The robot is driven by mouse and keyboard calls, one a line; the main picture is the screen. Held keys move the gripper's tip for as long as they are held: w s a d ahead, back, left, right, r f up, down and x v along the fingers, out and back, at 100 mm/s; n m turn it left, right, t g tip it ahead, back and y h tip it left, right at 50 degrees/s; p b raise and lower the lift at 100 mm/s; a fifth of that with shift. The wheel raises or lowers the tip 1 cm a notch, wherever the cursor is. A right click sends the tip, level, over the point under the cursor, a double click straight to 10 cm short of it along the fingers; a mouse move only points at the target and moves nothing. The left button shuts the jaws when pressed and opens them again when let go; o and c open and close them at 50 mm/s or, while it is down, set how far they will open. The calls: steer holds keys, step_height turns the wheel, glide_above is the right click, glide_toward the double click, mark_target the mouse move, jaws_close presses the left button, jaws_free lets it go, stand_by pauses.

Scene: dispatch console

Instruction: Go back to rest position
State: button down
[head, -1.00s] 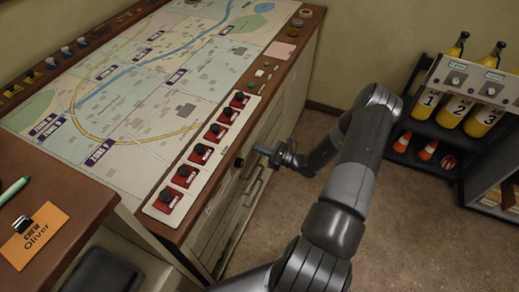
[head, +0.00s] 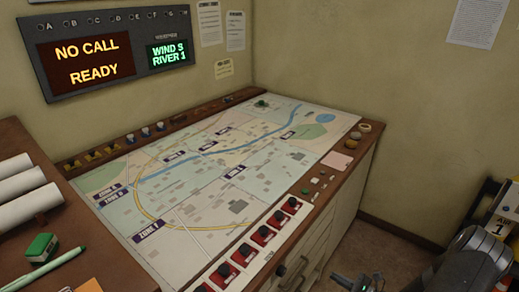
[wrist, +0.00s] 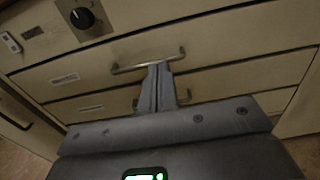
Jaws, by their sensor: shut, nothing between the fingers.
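My gripper (wrist: 160,75) is shut and empty in the wrist view, its two fingers pressed together. It points at the cabinet drawers, with the fingertips in line with the upper drawer's bar handle (wrist: 148,61); I cannot tell whether they touch it. In the head view only a small part of my gripper (head: 350,283) shows at the bottom edge, beside the console's drawer side. Part of my arm shows at the lower right.
The console map (head: 215,170) has a row of red switches (head: 265,236) along its front edge. The drawers (wrist: 230,80) look closed. A board above reads "NO CALL READY" (head: 85,60). Floor (head: 395,250) shows between.

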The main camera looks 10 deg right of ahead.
steer(key=s+a+r+n+g+h, duration=0.1)
steer(key=a+r+n+g, duration=0.35)
steer(key=r, duration=0.35)
steer(key=s+a+r+n+g+h, duration=0.1)
steer(key=a+r+n+g, duration=0.4)
steer(key=r, duration=0.4)
steer(key=s+a+r+n+g+h, duration=0.1)
steer(key=a+r+n+g+h, duration=0.2)
steer(key=r+n, duration=0.4)
steer(key=s+a+r+n+t+h, duration=0.2)
steer(key=s+a+r+n+h, duration=0.1)
steer(key=s+r, duration=0.5)
steer(key=s+a+r+n+t+h, duration=0.3)
steer(key=s+r+n, duration=0.4)
steer(key=r, duration=0.4)
steer(key=shift+s+a+r+h, duration=0.25)
steer(key=shift+s+a+h, duration=0.45)
steer(key=shift+h, duration=0.2)
steer(key=shift+n, duration=0.25)
